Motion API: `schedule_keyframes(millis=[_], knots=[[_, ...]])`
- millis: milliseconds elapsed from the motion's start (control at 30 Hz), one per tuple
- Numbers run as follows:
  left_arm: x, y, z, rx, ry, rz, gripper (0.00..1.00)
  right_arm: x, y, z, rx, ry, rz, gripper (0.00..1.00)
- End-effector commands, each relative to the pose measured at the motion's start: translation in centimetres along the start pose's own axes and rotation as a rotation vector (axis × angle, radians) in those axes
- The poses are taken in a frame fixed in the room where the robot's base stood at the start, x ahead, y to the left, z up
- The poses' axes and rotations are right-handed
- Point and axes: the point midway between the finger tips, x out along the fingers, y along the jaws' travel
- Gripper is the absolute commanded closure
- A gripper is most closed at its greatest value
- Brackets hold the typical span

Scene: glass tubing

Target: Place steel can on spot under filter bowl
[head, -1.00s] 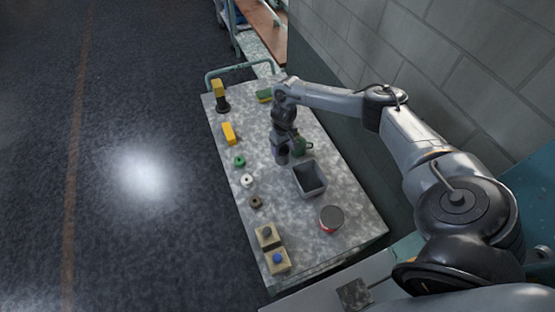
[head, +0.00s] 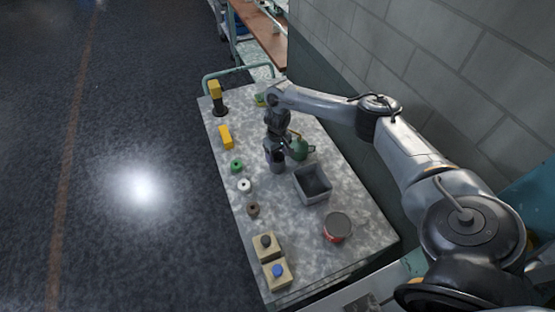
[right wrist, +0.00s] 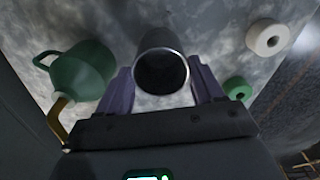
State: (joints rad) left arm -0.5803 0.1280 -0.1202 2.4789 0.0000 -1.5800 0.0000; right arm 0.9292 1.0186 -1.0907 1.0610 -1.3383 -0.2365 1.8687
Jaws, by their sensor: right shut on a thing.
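The steel can (right wrist: 162,70) is a grey open-topped cylinder. It stands between the two purple fingers of my right gripper (right wrist: 162,88), which is shut on it, with the rim facing the wrist camera. In the head view the can (head: 277,165) is at mid-table, below the right gripper (head: 276,153). I cannot tell whether its base touches the table. A yellow-topped unit with a dark lower part (head: 217,98) stands at the far left corner; it may be the filter bowl. No marked spot can be made out. My left gripper is not in view.
A green oil can (head: 299,149) is close right of the steel can. A grey bin (head: 313,185) and red tin (head: 337,227) are nearer. Green (head: 236,165), white (head: 244,185) and brown (head: 253,210) rings and a yellow block (head: 226,137) line the left side.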

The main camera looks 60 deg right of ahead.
Motion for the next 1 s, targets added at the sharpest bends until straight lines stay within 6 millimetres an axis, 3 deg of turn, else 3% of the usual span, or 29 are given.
schedule_keyframes(millis=[467, 500, 633, 1000], knots=[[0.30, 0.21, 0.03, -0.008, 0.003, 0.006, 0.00, 0.52, 0.02, -0.03, 0.001, 0.001, 0.000, 0.68], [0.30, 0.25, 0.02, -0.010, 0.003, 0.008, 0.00, 0.55, 0.03, -0.03, 0.001, 0.001, 0.000, 0.30], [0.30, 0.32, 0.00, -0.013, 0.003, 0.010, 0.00, 0.54, 0.03, -0.04, 0.001, 0.001, 0.000, 0.10], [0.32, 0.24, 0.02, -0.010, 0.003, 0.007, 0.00, 0.28, 0.05, -0.06, 0.001, 0.002, 0.000, 0.07]])
